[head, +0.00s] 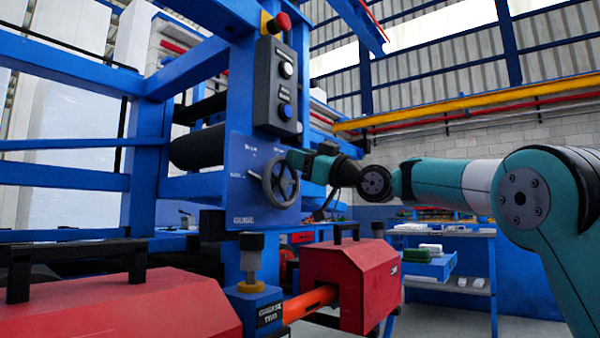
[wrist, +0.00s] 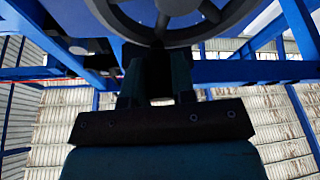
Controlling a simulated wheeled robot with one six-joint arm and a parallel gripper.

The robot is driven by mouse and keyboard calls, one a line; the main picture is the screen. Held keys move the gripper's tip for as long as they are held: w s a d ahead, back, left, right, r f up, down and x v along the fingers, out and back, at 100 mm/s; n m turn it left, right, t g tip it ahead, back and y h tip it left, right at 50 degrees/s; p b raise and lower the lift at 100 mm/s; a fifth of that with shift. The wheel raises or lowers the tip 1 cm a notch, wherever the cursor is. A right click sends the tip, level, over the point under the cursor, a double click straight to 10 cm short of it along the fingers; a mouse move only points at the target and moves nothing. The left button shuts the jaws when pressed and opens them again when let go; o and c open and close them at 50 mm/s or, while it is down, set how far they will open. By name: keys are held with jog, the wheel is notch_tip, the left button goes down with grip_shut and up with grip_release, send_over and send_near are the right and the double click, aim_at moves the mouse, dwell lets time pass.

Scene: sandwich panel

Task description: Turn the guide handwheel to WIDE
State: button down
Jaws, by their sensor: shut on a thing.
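The guide handwheel (head: 281,182) is a dark grey spoked wheel on a blue panel (head: 240,202) marked GUIDE, in the middle of the head view. Labels stand around it at the left, upper left and top, too small to read surely. A white pointer line runs from the wheel toward the left label. My gripper (head: 300,160) is at the wheel's upper right rim. In the wrist view the wheel (wrist: 180,30) fills the top, and my gripper (wrist: 157,75) is shut on its rim. The exact contact is dark and partly hidden.
A control box (head: 277,88) with a red button and other buttons hangs above the panel. Red housings (head: 352,280) and a grease point (head: 252,262) stand below in front. Blue frame beams (head: 150,150) and a roller (head: 197,147) lie left. A workbench (head: 450,236) stands behind at right.

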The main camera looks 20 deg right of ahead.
jog(key=shift+s+a+n+g+y+b, duration=0.25)
jog(key=shift+n+g, duration=0.1)
jog(key=shift+n, duration=0.4)
jog(key=shift+s+a+n+g+y+b, duration=0.15)
jog(key=shift+a+n+g+b, duration=0.15)
jog(key=shift+n, duration=0.45)
jog(key=c, duration=1)
grip_release()
jog(key=shift+a, duration=0.1)
jog(key=shift+o, duration=0.3)
jog(key=b+v, duration=0.4)
jog(key=v, duration=1.3)
jog(key=shift+d, duration=0.3)
